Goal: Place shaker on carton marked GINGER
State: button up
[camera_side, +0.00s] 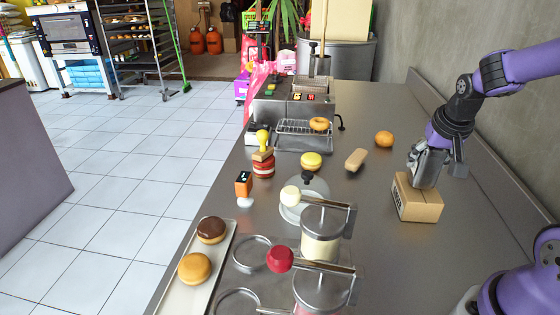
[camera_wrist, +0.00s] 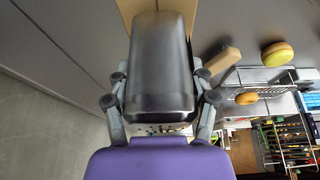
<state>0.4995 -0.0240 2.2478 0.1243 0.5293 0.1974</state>
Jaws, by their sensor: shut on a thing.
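The shaker is a smooth silver metal container (camera_wrist: 160,65). It fills the middle of the wrist view and shows in the side view (camera_side: 427,168) at the right. My gripper (camera_wrist: 160,92) is shut on it, with a finger on each side. A brown cardboard carton (camera_side: 420,205) stands on the counter directly below the shaker. The shaker's lower end is at the carton's top; I cannot tell if they touch. The carton's tan top also shows behind the shaker in the wrist view (camera_wrist: 128,8). No GINGER marking is legible.
An orange bun (camera_side: 384,139) and an oblong tan piece (camera_side: 357,159) lie left of the carton. A fryer with a rack (camera_side: 290,142) stands behind. Lidded clear pots (camera_side: 320,243) stand in front. The wall (camera_side: 500,140) is at the right.

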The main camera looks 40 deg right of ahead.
jog(key=shift+f, duration=0.45)
jog(key=shift+f, duration=0.1)
jog(key=o, duration=1.2)
jog(key=shift+o, duration=0.2)
jog(key=v, duration=1.1)
jog(key=s+a+n+t+y, duration=0.1)
jog(key=a+n, duration=0.3)
jog(key=a, duration=0.3)
jog(key=s+a+f+n+t+y, duration=0.1)
jog(key=a+n+y, duration=0.1)
jog(key=a+n, duration=0.3)
jog(key=shift+s+a+f, duration=0.15)
jog(key=shift+a+f, duration=0.2)
jog(key=shift+a, duration=0.7)
